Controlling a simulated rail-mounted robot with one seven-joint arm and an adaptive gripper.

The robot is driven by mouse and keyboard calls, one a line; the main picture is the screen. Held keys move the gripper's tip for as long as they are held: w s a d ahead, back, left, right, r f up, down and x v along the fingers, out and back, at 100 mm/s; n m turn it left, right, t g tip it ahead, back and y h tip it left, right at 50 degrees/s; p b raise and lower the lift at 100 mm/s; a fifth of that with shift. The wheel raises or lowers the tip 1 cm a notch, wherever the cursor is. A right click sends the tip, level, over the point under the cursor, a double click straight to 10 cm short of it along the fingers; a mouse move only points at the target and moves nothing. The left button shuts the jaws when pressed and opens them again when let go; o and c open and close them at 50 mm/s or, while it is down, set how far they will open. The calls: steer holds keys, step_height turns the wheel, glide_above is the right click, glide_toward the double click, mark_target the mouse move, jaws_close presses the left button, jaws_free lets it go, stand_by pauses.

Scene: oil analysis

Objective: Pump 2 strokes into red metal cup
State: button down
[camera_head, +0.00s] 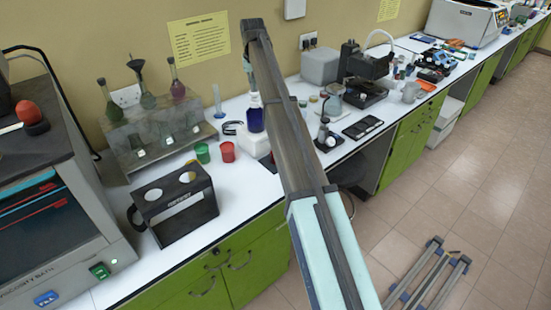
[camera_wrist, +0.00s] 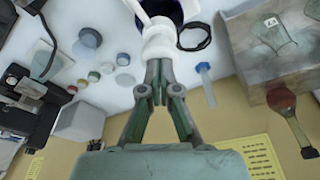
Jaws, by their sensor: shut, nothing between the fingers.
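A blue bottle (camera_head: 255,118) with a white pump top stands on the white bench in the head view, partly hidden by my arm. The wrist view shows its white pump head (camera_wrist: 160,42) with the dark blue bottle (camera_wrist: 172,8) beyond it. My gripper (camera_wrist: 160,66) is shut and empty, its fingertips right at the pump head. I cannot tell whether they touch it. The red metal cup (camera_head: 227,152) stands on the bench to the front left of the bottle, beside a green cup (camera_head: 202,152).
A rack (camera_head: 130,158) with flasks stands left of the bottle. A black box with round openings (camera_head: 175,208) stands in front of the cups. A dark ring-shaped item (camera_wrist: 196,34) lies beside the bottle. A microscope-like instrument (camera_head: 362,75) stands to the right.

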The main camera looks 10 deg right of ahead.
steer(key=shift+w+p+v, duration=0.2)
steer(key=shift+p+v, duration=0.3)
steer(key=shift+v, duration=0.45)
steer(key=shift+w+p+v, duration=0.2)
steer(key=shift+p+v, duration=0.25)
steer(key=shift+v, duration=0.5)
steer(key=shift+r, duration=0.1)
steer(key=p+v, duration=0.1)
steer(key=v, duration=0.2)
steer(key=w+p+v, duration=0.1)
steer(key=v, duration=0.2)
steer(key=shift+w+d+p, duration=0.1)
steer(key=shift+p, duration=0.3)
